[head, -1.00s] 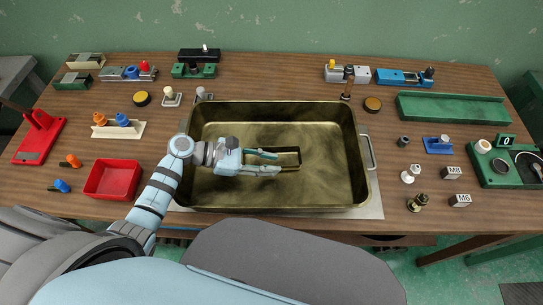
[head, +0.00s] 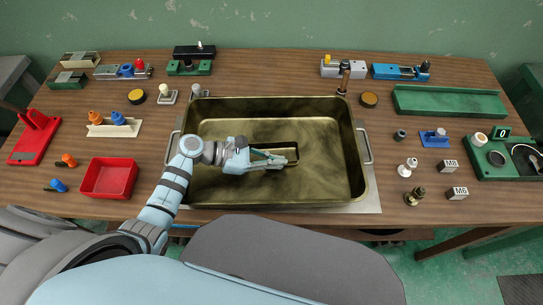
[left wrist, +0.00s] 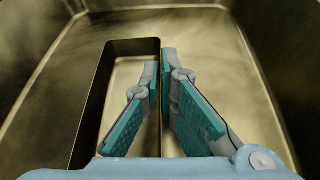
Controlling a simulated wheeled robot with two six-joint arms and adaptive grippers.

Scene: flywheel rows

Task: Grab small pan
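The small pan (head: 292,150) is a narrow, brass-coloured rectangular tray inside the large brass basin (head: 330,185). In the left wrist view the small pan (left wrist: 92,95) lies left of centre, and its right wall runs between my fingers. My left gripper (head: 281,161) reaches into the basin from the left. Its teal-padded fingertips (left wrist: 160,63) are close together, one on each side of that wall, pinching it near the far corner. My fingers hide part of the pan in the head view. My right gripper is not in view.
The basin's raised walls surround my left gripper. A red bin (head: 110,178) stands to the left, with orange and blue pegs nearby. A green tray (head: 450,102), a blue fixture (head: 434,138) and several small fittings stand to the right. An upright post (head: 344,80) stands behind the basin.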

